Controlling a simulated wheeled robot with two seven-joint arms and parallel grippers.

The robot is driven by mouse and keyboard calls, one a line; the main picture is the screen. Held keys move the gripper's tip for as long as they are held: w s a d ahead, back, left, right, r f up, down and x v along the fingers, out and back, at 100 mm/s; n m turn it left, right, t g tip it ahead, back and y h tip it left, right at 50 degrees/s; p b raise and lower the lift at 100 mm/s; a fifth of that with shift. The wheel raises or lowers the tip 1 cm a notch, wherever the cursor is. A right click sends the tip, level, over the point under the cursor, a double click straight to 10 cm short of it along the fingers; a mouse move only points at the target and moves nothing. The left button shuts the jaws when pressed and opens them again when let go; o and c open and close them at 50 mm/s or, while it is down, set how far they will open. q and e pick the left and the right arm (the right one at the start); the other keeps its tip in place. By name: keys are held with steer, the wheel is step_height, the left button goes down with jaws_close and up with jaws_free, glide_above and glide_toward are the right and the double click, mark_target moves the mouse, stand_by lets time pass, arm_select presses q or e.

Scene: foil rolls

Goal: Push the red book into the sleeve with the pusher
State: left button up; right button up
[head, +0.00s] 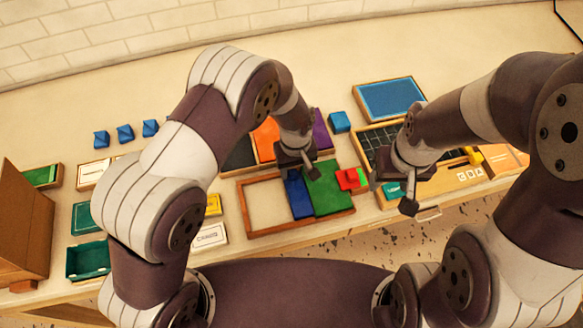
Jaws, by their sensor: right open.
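A small red block-like thing (348,180) lies at the right edge of a wooden-framed tray (262,232); I cannot tell if it is the red book. In the tray, a blue piece (299,198) and a larger green piece (331,196) lie side by side, and the left part is bare. My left gripper (299,176) is over the blue and green pieces; its fingertips are partly hidden against them and its grip is unclear. My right gripper (391,198) is open at the table's front edge, right of the red thing. I cannot pick out the sleeve or pusher for sure.
Behind the tray are orange (266,140) and purple (321,130) pieces. A blue-topped tray (390,98) is at the back right. Small blue blocks (125,132) stand at the left back. A brown box (22,225) and a green tray (88,260) are on the left.

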arm_select(q)
steer(key=shift+s, duration=0.1)
steer(key=shift+r, duration=0.3)
step_height(320, 180, up, 12)
steer(key=b, duration=0.2)
steer(key=shift+b, duration=0.3)
